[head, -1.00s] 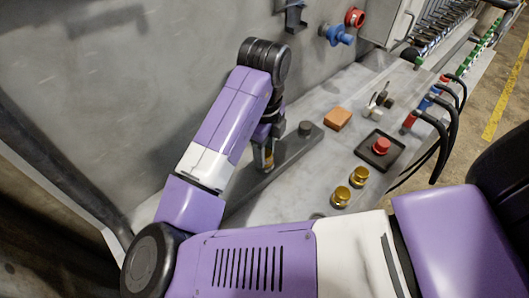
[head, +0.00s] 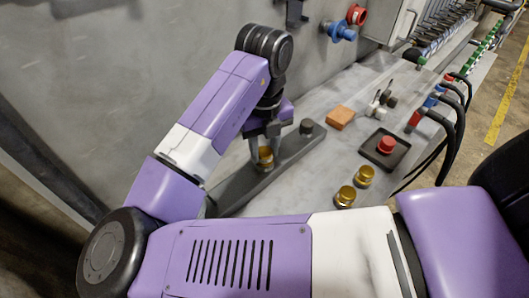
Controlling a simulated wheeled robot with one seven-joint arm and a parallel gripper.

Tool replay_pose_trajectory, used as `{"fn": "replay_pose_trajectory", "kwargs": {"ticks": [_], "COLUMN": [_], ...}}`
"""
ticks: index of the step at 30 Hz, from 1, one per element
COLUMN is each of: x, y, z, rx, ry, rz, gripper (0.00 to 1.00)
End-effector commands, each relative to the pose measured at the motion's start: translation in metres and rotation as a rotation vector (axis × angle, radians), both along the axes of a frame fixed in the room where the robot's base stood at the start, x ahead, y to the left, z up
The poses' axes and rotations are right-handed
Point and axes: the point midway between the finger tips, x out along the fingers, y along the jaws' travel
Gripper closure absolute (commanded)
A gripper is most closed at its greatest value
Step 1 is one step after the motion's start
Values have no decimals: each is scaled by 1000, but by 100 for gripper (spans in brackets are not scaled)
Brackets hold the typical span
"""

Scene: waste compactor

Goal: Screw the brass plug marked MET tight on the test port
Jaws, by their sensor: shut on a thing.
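My gripper (head: 265,150) points down at the grey bar (head: 284,160) on the bench and is shut on a brass plug (head: 265,158). The held plug sits at the bar, low between the fingers; the port under it is hidden, and I cannot tell whether the plug is seated or tight. No marking is readable on it. Two more brass plugs, one nearer (head: 345,196) and one farther (head: 364,176), stand on the bench to the right. A dark round cap (head: 306,127) stands at the bar's far end.
A red knob (head: 386,145) in a black tray, an orange-brown block (head: 340,117) and small fittings (head: 379,102) lie to the right. Black hoses (head: 452,125) run along the right edge. A blue fitting (head: 340,31) juts from the grey wall behind.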

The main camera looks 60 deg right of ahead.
Motion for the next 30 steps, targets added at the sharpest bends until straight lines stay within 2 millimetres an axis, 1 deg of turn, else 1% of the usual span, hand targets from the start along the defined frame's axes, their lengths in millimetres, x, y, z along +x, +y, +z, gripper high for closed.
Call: {"fn": "replay_pose_trajectory", "kwargs": {"ticks": [1, 4, 11, 12, 14, 15, 16, 22, 23, 30], "x": [1, 0, 0, 0, 0, 0, 0, 0, 0, 0], "y": [0, 0, 0, 0, 0, 0, 0, 0, 0, 0], "z": [-2, -1, 0, 0, 0, 0, 0, 0, 0, 0], "rx": [0, 1, 0, 0, 0, 0, 0, 0, 1, 0], "ry": [-1, -1, 0, 0, 0, 0, 0, 0, 1, 0], "rz": [-42, -97, -108, -107, -107, -107, -107, -106, -106, -103], "gripper": [100, 100, 100, 61, 50, 42, 40, 40, 44, 44]}}
